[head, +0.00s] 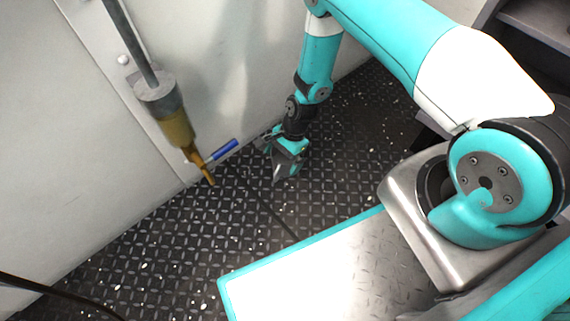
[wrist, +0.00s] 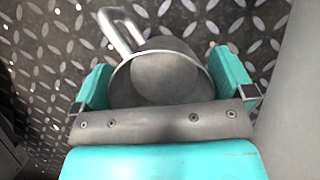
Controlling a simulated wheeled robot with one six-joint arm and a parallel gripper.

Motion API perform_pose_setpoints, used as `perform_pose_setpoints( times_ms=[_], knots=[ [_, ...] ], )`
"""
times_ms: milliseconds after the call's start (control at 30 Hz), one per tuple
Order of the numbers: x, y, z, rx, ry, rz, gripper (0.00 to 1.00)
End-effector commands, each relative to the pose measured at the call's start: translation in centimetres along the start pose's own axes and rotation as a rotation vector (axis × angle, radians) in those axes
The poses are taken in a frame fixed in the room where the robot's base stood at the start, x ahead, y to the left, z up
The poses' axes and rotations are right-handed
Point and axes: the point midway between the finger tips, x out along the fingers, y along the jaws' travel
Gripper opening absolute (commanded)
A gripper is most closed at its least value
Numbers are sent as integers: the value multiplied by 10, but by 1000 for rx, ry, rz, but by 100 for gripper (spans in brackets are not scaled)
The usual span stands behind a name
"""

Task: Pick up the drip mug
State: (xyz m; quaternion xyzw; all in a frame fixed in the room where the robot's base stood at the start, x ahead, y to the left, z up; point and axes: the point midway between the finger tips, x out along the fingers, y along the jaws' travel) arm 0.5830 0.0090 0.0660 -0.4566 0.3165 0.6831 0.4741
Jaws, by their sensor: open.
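The drip mug (wrist: 165,72), a grey metal cup with a loop handle (wrist: 122,30), shows in the wrist view between the two teal fingers of my gripper (wrist: 163,82). The fingers stand open on either side of it, and a gap shows at the right. The handle points away to the upper left. The near part of the mug is hidden behind the grey bar of my gripper. In the head view my gripper (head: 282,158) points down close to the deck near the wall; I cannot clearly make out the mug there.
A pale wall (head: 230,75) stands close behind my gripper. A grey and brown nozzle (head: 178,130) hangs to the left, beside a blue-handled item (head: 227,150) near the wall's foot. The dark patterned deck (head: 150,255) is mostly clear, with a dark cable-like line (head: 270,215) across it.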

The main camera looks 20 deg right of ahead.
Motion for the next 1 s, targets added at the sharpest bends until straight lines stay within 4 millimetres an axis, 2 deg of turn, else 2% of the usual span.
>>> perform_pose_setpoints(
  times_ms=[33,67,233,500,667,867,1000],
  knots=[
    [-1,0,0,0,0,0,100],
    [-1,0,0,0,0,0,95],
    [-1,0,0,0,0,0,58],
    [-2,0,0,0,0,0,57],
    [-12,0,5,0,0,0,57],
    [-47,-1,19,-1,0,-1,57],
    [-87,-1,36,-1,1,-2,57]
  ],
)
